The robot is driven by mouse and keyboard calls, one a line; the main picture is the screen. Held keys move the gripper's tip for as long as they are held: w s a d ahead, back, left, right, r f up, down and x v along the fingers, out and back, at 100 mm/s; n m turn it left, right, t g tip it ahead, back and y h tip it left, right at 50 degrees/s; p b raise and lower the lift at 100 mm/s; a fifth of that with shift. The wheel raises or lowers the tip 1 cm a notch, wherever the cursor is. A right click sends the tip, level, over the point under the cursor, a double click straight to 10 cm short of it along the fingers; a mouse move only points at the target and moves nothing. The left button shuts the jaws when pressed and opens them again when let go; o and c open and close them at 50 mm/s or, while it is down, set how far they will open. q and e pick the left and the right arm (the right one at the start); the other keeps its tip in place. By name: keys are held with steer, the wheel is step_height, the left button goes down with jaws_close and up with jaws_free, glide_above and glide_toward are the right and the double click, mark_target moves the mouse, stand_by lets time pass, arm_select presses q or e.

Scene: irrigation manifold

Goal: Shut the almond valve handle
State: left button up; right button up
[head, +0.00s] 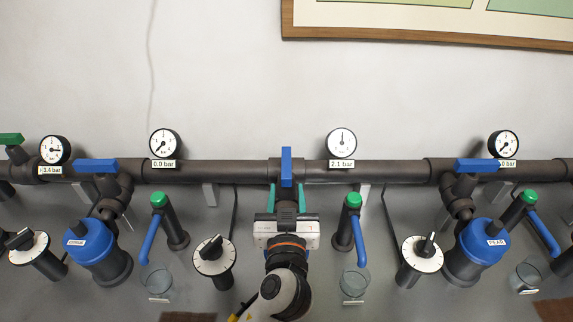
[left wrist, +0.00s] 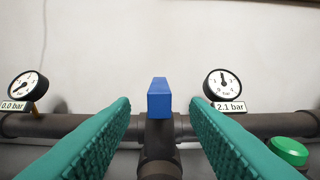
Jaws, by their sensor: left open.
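A blue valve handle (head: 286,167) stands upright in the head view, crossing the dark main pipe at the middle. It also shows in the left wrist view (left wrist: 160,98), seen end-on. No almond label is readable; my arm covers the area below this handle. My left gripper (head: 287,198) is open, with its green fingers apart at the lower end of the handle. In the left wrist view the fingers (left wrist: 160,118) flank the handle with a gap on both sides, and no contact shows. My right gripper is not in view.
Blue handles at left (head: 96,166) and right (head: 478,165) lie sideways. Gauges read 0.0 bar (head: 165,143) and 2.1 bar (head: 341,142). Green-capped taps (head: 159,200) (head: 352,201) and dials (head: 213,255) (head: 422,254) stand around my arm. A blue filter (head: 480,248) is labelled PEAR.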

mark_target(286, 170)
arm_select(q)
steer(key=w+p, duration=0.1)
steer(key=w, duration=0.6)
steer(key=shift+w, duration=0.25)
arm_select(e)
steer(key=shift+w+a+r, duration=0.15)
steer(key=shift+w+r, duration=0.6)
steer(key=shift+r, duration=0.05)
arm_select(q)
jaws_close()
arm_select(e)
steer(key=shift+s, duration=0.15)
